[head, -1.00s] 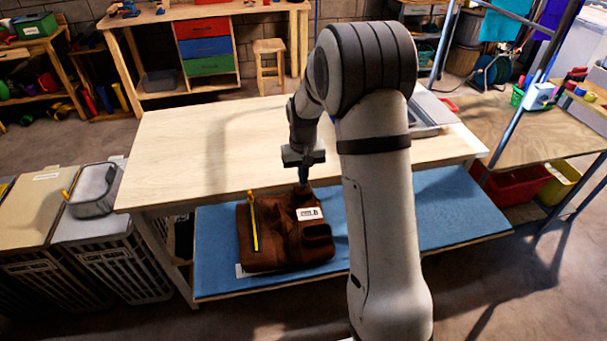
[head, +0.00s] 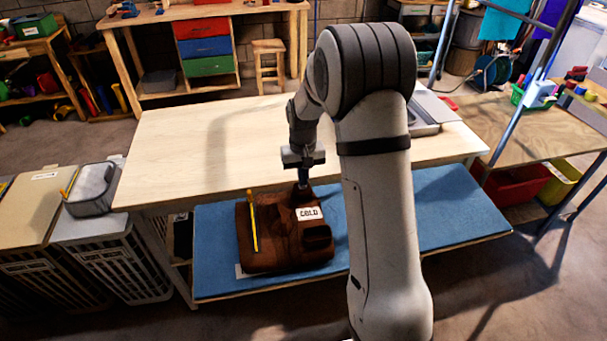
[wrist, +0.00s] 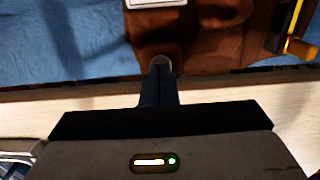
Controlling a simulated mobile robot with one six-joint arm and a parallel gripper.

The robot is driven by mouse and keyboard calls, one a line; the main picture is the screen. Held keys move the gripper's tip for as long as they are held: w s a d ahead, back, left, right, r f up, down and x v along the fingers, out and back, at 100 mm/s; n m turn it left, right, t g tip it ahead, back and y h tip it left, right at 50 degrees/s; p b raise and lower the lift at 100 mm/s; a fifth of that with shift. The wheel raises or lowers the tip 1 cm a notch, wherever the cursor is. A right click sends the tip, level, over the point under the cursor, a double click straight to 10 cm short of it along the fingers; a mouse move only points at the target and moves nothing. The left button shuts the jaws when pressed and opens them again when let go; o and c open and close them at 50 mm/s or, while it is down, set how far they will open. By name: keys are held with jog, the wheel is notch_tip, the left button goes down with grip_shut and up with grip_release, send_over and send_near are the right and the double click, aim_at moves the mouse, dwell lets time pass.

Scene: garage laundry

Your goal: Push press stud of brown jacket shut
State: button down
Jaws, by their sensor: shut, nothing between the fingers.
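The brown jacket (head: 275,245) lies folded on the blue mat, with a white label (head: 309,213) reading "COLD" on it. It also fills the top of the wrist view (wrist: 200,40). My gripper (head: 303,183) points down at the jacket's far edge, right of its middle. In the wrist view the gripper's fingertips (wrist: 160,68) are together and empty, at a tab on the jacket's edge. A small greyish round spot, perhaps the press stud (wrist: 163,60), shows at the tips and is mostly hidden. I cannot tell whether the stud is closed.
The blue mat (head: 430,205) lies on a low shelf before a pale wooden tabletop (head: 215,150), whose edge is close behind the jacket. A yellow strip (head: 254,228) lies on the jacket's left part. Laundry baskets (head: 105,250) stand at left. The mat's right side is clear.

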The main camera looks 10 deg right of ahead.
notch_tip(320, 180, up, 14)
jog(key=shift+f, duration=0.25)
dwell(0.3)
jog(key=s+r+t, duration=0.1)
jog(key=s, duration=1.3)
jog(key=s+r+t, duration=0.2)
jog(key=s, duration=1.2)
jog(key=shift+s+d+r, duration=0.15)
jog(key=shift+d+r, duration=0.1)
jog(key=shift+r, duration=0.05)
